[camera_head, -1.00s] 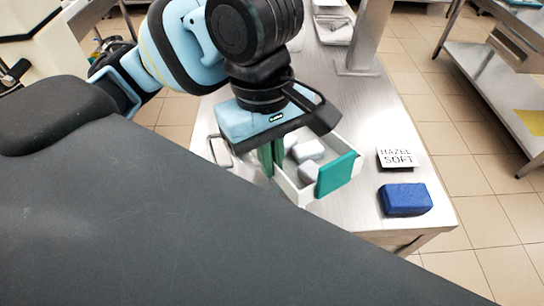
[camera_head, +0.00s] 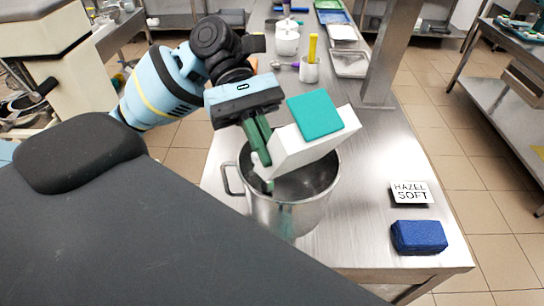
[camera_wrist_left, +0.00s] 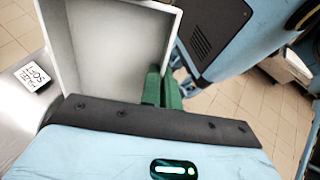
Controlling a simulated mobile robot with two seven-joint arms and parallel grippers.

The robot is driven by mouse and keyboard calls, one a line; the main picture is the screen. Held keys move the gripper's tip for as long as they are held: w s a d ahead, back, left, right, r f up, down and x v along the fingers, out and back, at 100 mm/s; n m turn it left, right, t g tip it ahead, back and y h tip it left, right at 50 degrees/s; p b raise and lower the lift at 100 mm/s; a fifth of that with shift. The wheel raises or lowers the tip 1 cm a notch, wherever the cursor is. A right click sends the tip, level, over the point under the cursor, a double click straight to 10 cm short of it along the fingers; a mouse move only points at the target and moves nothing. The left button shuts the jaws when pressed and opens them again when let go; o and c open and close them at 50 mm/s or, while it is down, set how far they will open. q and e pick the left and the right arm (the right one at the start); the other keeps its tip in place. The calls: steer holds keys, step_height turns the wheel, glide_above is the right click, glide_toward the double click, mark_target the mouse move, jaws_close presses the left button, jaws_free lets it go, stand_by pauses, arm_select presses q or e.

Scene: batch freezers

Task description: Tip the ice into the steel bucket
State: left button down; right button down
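My left gripper (camera_head: 258,140) is shut on the wall of a white bin (camera_head: 300,150) with a teal panel (camera_head: 316,114). The bin is strongly tilted above the steel bucket (camera_head: 290,216), its underside partly covering the bucket's mouth. In the left wrist view the green fingers (camera_wrist_left: 163,88) grip the bin's side wall, and the part of the bin's inside that shows (camera_wrist_left: 110,45) is bare. The steel bucket stands upright on the steel table, with a side handle at left. No ice is visible; much of the bucket's inside is hidden. My right gripper is not in view.
A blue block (camera_head: 418,237) and a "HAZEL SOFT" card (camera_head: 411,193) lie right of the bucket. A steel post (camera_head: 392,55) rises behind. A white cup (camera_head: 309,70), lidded jar (camera_head: 286,40) and trays stand farther back. The table between bucket and card is clear.

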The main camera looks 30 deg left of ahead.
arm_select(q)
steer(key=shift+w+a+r+g+h, duration=0.3)
steer(key=shift+a+g+h, duration=0.1)
steer(key=shift+a+h, duration=0.25)
steer(key=shift+w+a+r+g+h, duration=0.25)
steer(key=shift+a+g+h, duration=0.2)
steer(key=shift+h, duration=0.3)
step_height(320, 180, up, 3)
steer(key=shift+f, duration=1.6)
steer(key=shift+r, duration=1.55)
steer(key=shift+f, duration=1.5)
steer(key=shift+r, duration=1.55)
steer(key=shift+f, duration=1.6)
